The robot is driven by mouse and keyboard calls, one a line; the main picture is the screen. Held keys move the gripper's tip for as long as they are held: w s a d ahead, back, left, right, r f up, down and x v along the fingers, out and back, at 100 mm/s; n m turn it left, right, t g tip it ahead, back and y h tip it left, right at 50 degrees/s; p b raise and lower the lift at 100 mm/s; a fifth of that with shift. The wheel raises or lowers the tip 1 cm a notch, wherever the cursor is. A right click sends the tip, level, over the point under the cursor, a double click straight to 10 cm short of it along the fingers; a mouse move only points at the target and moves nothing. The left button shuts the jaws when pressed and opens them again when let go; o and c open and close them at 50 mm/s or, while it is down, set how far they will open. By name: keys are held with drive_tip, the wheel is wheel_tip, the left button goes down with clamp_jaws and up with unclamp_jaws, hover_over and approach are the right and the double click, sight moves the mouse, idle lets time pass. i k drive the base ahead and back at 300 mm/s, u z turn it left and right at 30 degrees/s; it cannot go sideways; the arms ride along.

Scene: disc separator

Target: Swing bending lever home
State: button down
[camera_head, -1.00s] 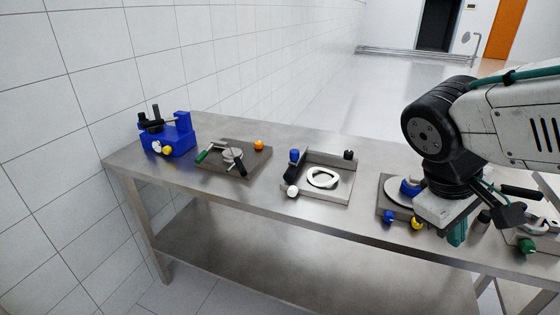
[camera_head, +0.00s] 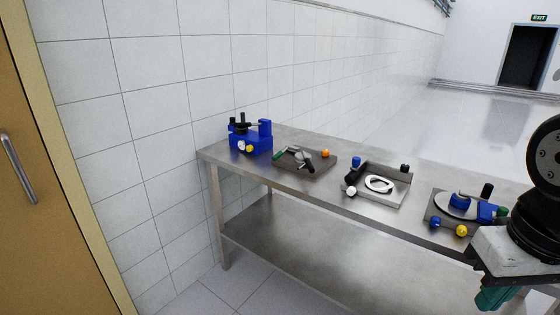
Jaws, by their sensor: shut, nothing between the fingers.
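I cannot tell for sure which part is the bending lever. A dark plate (camera_head: 318,168) bears a round grey hub (camera_head: 303,156), a green-handled lever (camera_head: 279,154), a short black-handled lever (camera_head: 309,166) and an orange knob (camera_head: 325,154). To its left stands a blue block fixture (camera_head: 250,143) with black upright parts and white and yellow knobs. My gripper (camera_head: 500,298) hangs at the lower right, its teal fingers together and empty. It is apart from both fixtures, in front of the bench's right part in the picture. Part of my arm is cut off by the right edge.
The steel bench (camera_head: 335,197) has a lower shelf (camera_head: 290,250). A tray (camera_head: 376,201) with a white ring stands mid-bench. A disc fixture (camera_head: 440,218) with blue parts stands beside my gripper. A tiled wall is behind; a wooden door (camera_head: 50,180) is at left.

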sight(309, 166)
drive_tip(key=u, duration=0.3)
drive_tip(key=i, duration=1.35)
drive_tip(key=z, duration=0.35)
